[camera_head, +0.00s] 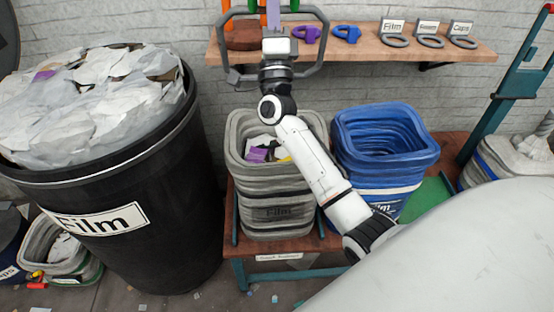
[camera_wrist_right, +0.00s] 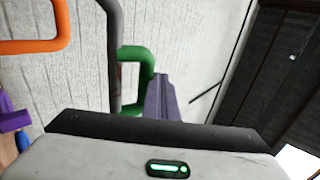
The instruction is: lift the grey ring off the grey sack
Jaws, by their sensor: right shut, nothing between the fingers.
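The grey ring (camera_head: 226,45), a rounded square loop, is up in front of the wall shelf, clear of the grey sack (camera_head: 275,190). It surrounds my right gripper (camera_head: 273,14); I cannot tell whether it rests on the hand. Part of it shows in the right wrist view as a grey tube (camera_wrist_right: 113,55) beside the fingers. My right gripper is shut with nothing between its fingers, which show as a narrow purple-grey shape in the wrist view (camera_wrist_right: 160,98). The sack stands open below, holding white, purple and yellow scraps. My left gripper is not in view.
A blue sack (camera_head: 385,150) stands right of the grey one on a low stand (camera_head: 237,225). A large black bin (camera_head: 150,225) of film is at left. The wooden shelf (camera_head: 350,52) holds purple and blue handles and labelled grey rings. A green loop (camera_wrist_right: 146,62) is near the fingers.

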